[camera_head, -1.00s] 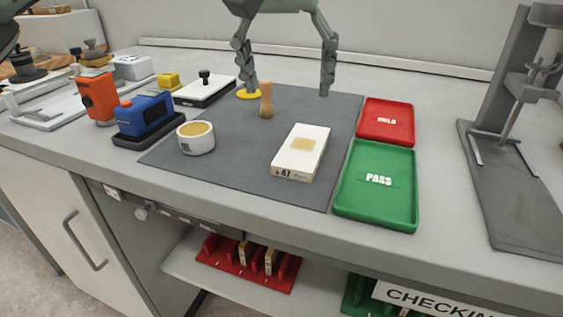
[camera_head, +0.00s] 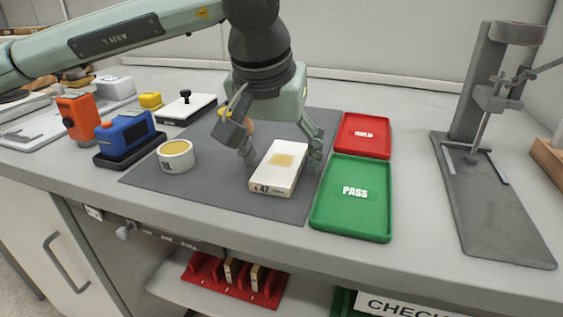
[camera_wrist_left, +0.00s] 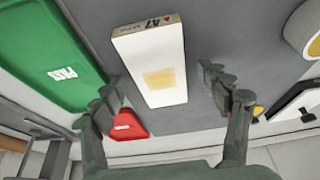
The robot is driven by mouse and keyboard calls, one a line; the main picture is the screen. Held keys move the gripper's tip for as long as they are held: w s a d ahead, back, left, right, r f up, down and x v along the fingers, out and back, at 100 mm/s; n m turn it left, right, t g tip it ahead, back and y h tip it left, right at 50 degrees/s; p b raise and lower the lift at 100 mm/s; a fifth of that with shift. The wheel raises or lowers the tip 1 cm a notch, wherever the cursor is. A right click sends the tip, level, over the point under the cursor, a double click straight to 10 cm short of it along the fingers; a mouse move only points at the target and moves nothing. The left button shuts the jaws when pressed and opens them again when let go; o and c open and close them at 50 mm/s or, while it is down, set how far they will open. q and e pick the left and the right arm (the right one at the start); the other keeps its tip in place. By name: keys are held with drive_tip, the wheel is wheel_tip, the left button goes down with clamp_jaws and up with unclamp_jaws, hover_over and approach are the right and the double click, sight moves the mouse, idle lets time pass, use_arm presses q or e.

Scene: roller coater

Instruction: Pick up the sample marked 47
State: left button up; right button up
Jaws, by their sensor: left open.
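The sample marked 47 is a white block (camera_head: 277,170) with a tan patch on top, lying flat on the dark grey mat (camera_head: 215,188). Its 47 label faces the front of the bench. My left gripper (camera_head: 281,163) is open above the block's far part, with one finger on each side. The left wrist view also shows the block (camera_wrist_left: 150,50) between the two open fingers (camera_wrist_left: 163,92), apparently touching neither. My right gripper is not in view.
Right of the mat lie a green PASS tray (camera_head: 352,222) and a red HOLD tray (camera_head: 363,136). A white cup (camera_head: 176,157) and a blue device (camera_head: 125,133) stand left. A grey stand (camera_head: 490,100) rises at the right. A red rack (camera_head: 235,282) sits on the shelf below.

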use_arm(q)
drive_tip(key=c, duration=1.2)
drive_tip(key=shift+r, duration=0.1)
drive_tip(key=shift+c, duration=0.2)
